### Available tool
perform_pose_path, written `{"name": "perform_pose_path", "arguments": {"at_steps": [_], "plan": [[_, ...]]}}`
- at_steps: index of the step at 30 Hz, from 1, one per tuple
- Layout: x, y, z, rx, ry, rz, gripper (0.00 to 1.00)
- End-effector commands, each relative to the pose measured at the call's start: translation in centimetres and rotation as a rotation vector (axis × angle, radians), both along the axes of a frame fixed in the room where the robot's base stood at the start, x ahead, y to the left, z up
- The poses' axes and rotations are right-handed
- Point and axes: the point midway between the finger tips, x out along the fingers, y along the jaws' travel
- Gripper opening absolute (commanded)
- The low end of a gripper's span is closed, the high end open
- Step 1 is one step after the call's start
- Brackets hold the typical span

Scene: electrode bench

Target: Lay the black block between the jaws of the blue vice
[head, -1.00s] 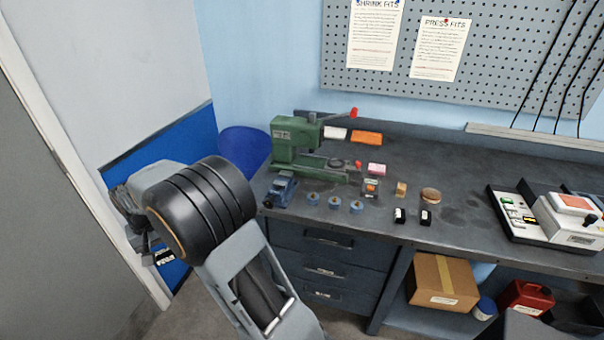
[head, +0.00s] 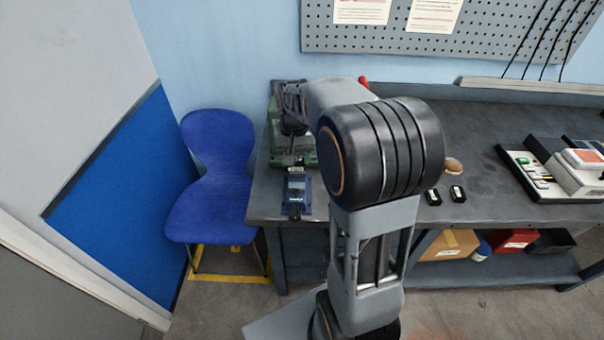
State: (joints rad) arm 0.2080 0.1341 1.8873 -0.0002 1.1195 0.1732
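The blue vice (head: 297,194) stands at the left front of the bench, left of my arm. My gripper (head: 293,161) points down just behind and above the vice. At its tips is a small dark piece with a white label, which looks like a black block (head: 295,169); my gripper appears shut on it. The fingers are small and dark here, and the gap between block and jaws cannot be judged. Two other black blocks with white labels, one on the left (head: 433,197) and one on the right (head: 457,193), stand on the bench right of my arm.
A green machine (head: 275,140) stands behind the vice, partly hidden by my arm. A blue chair (head: 215,170) is left of the bench (head: 480,125). A white-and-grey device (head: 575,170) is at right. My arm hides the bench's middle, where smaller parts stood.

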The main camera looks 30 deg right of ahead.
Motion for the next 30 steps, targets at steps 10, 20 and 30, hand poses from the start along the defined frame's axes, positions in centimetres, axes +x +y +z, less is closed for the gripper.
{"name": "perform_pose_path", "arguments": {"at_steps": [10,20,30], "plan": [[-9.4,-7.0,6.6,-0.001,-0.003,-0.123,0.16],[-6.7,-5.3,5.3,0.002,0.006,-0.129,0.16],[-0.6,-2.4,0.3,0.001,0.005,-0.131,0.16]]}}
